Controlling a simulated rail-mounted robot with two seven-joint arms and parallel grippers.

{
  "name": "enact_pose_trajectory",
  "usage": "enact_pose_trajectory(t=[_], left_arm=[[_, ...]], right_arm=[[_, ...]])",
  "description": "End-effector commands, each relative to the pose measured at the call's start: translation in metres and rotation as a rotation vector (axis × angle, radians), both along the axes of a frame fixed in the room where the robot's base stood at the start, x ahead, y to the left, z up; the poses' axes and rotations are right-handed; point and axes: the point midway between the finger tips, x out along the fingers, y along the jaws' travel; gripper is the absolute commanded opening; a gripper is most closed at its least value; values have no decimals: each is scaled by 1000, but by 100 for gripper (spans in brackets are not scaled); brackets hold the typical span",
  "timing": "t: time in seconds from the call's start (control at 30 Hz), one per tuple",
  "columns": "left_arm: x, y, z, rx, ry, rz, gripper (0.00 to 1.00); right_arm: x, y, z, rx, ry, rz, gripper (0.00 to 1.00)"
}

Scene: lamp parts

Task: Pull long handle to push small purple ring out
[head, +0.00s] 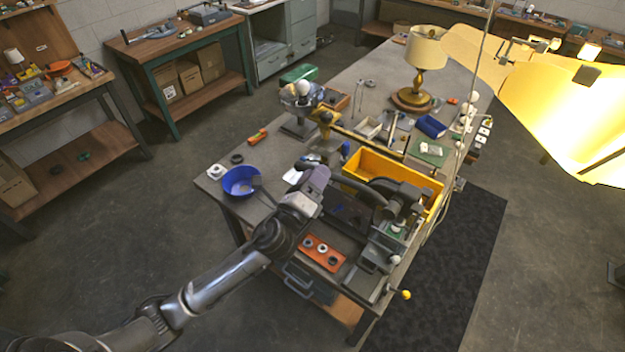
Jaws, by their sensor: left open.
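A long metal handle with a yellow ball knob (406,294) sticks out at the near right edge of the workbench, beside a dark grey machine (385,243). I cannot make out the small purple ring; it is too small or hidden. My left arm comes in from the lower left and reaches over the bench. My left gripper (318,158) is open above the bench, left of the yellow bin and well away from the yellow knob. Its fingertips are small and hard to separate from the objects behind. My right gripper does not show.
A yellow bin (432,188) stands behind the machine. A blue bowl (238,181) is at the bench's left corner, and an orange block with round parts (322,252) lies near the front edge. A brass lamp (416,86) stands farther back. Bare bench top shows around the bowl.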

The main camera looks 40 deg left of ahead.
Motion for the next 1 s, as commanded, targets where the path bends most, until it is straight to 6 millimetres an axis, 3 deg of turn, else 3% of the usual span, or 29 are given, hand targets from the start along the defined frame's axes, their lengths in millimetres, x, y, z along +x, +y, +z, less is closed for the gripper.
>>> enact_pose_trajectory(t=[1.0], left_arm=[[-15,-2,-5,0,0,0,56]], right_arm=[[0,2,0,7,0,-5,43]])
